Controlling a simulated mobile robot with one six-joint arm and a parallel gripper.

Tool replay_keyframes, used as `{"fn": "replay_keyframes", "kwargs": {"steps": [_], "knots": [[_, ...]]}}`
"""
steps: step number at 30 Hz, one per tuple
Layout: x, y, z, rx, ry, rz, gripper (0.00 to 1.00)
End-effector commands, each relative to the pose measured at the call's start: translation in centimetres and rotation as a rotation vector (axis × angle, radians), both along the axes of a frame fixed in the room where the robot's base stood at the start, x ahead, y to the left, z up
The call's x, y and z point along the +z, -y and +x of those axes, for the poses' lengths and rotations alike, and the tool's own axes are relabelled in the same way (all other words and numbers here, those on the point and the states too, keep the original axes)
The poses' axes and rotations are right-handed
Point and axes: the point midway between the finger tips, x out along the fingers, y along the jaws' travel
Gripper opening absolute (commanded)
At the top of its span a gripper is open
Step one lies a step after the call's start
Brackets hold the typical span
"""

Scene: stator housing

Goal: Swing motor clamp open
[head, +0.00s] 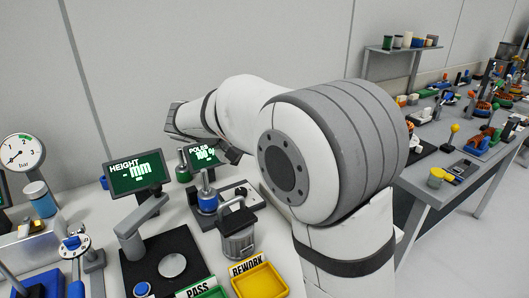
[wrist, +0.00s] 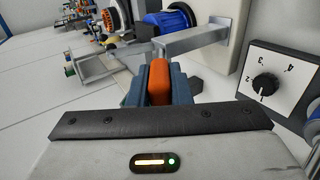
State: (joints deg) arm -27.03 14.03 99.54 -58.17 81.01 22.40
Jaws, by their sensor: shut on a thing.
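In the wrist view my gripper (wrist: 158,82) has its two blue-grey fingers closed on an orange grip (wrist: 159,80). The grip appears to belong to the motor clamp, next to a pale metal bar (wrist: 195,39) that runs off to the right. How the grip joins the bar is hidden behind the fingers. A blue motor (wrist: 168,20) lies just beyond the bar. Whether the clamp is open or closed cannot be told. In the head view my own arm covers much of the middle, and the gripper and clamp cannot be made out.
A dial box (wrist: 268,85) stands close on the right in the wrist view. In the head view, a height display (head: 135,172), a yellow rework tray (head: 260,282) and a metal canister (head: 238,242) crowd the bench. Another loaded bench (head: 440,190) stands at right.

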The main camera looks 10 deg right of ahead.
Motion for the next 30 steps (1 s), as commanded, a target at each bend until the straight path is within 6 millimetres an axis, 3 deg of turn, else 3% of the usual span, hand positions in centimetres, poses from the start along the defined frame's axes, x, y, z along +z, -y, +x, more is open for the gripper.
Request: {"fn": "replay_keyframes", "kwargs": {"steps": [20, 21, 28, 30], "knots": [[-0.45, -0.19, -0.09, -0.001, 0.022, -0.060, 0.00], [-0.46, -0.17, -0.09, -0.001, 0.022, -0.060, 0.21], [-0.45, -0.16, -0.10, -0.001, 0.022, -0.059, 0.40], [-0.44, -0.15, -0.10, -0.001, 0.022, -0.059, 0.40]]}}
